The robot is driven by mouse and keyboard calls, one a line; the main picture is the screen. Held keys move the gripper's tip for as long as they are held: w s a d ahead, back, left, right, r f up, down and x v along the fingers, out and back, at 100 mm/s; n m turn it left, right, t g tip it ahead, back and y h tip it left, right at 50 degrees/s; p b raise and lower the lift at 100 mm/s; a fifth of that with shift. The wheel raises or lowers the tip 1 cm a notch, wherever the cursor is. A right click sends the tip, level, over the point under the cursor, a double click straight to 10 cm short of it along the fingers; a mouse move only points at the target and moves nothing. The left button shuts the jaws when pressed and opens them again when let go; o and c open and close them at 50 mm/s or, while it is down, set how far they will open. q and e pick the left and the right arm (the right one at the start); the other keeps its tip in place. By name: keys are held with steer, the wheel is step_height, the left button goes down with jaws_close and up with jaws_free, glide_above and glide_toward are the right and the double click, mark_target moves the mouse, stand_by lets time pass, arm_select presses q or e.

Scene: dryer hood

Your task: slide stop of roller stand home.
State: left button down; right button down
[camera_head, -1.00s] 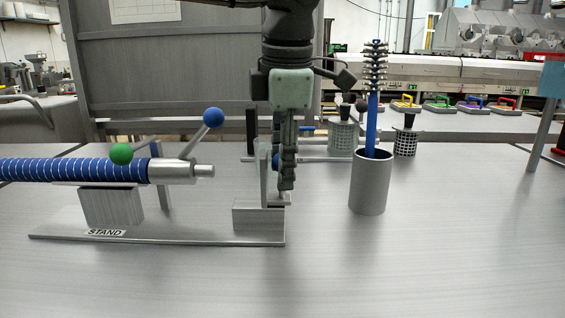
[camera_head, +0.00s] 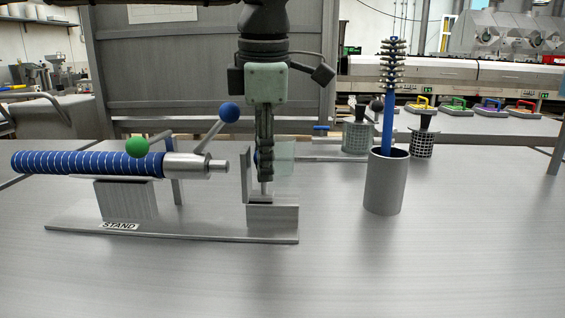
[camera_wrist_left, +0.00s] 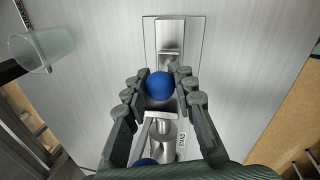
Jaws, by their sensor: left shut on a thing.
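The roller stand (camera_head: 170,231) lies on the metal table, marked STAND, and bears a blue ribbed roller (camera_head: 85,164) with a silver end (camera_head: 195,166). The stop is an upright grey plate (camera_head: 246,175) at the stand's right end, a small gap from the roller's tip. My left gripper (camera_head: 265,178) points down just right of the plate. It is shut on the stop's blue knob, which shows between the fingertips in the left wrist view (camera_wrist_left: 160,86). In the head view the fingers mostly hide the knob. My right gripper is not in view.
A green-ball lever (camera_head: 137,147) and a blue-ball lever (camera_head: 229,112) rise by the roller. A grey cup (camera_head: 386,190) with a spiky blue brush (camera_head: 388,110) stands right of the stand. Mesh cylinders (camera_head: 422,145) stand behind. The front table is clear.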

arm_select(q)
steer(key=c, duration=1.2)
jaws_free()
steer(key=shift+d, duration=0.1)
steer(key=r, duration=0.4)
steer(key=s+r, duration=0.1)
steer(key=r, duration=0.3)
steer(key=s+r, duration=0.1)
steer(key=r, duration=0.2)
steer(key=shift+s+d+r, duration=0.15)
steer(key=shift+d+r, duration=0.05)
steer(key=shift+r, duration=0.2)
